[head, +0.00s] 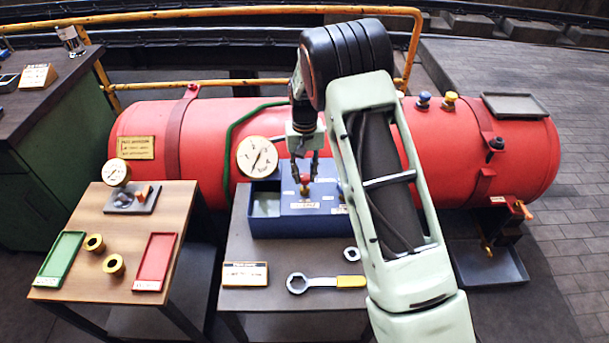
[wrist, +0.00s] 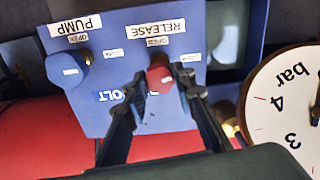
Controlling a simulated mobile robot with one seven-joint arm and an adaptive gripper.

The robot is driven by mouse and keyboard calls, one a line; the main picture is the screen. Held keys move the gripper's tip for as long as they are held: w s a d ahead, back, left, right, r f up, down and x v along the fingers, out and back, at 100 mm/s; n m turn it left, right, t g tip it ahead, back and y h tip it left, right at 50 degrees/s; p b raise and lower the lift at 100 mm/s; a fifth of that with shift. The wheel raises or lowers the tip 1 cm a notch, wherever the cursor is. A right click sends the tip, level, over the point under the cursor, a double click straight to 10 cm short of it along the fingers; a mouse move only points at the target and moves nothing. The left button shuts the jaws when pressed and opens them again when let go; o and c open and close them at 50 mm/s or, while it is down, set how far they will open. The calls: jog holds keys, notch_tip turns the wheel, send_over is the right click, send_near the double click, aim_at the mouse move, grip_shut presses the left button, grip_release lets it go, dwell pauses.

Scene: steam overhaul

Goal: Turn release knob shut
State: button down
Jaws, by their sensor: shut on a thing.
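The red release knob (wrist: 160,79) stands on the top of the blue box (head: 315,224), below a RELEASE label (wrist: 152,29) and a small OPEN label. My gripper (head: 304,172) points down over the box, with a finger on each side of the knob. In the wrist view my gripper (wrist: 161,85) is shut on the knob. The knob (head: 305,184) shows small between the fingertips in the head view. Its exact turn angle cannot be told.
A blue pump knob (wrist: 68,68) stands beside the release knob. A round gauge (head: 257,157) is close to the left of my gripper. The red boiler (head: 450,150) lies behind. A wrench (head: 325,283) and a nut (head: 352,254) lie in front of the box.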

aim_at(305, 175)
jog(key=shift+m, duration=1.6)
jog(key=c, duration=1.6)
grip_release()
notch_tip(305, 175, up, 12)
jog(key=shift+r, duration=0.1)
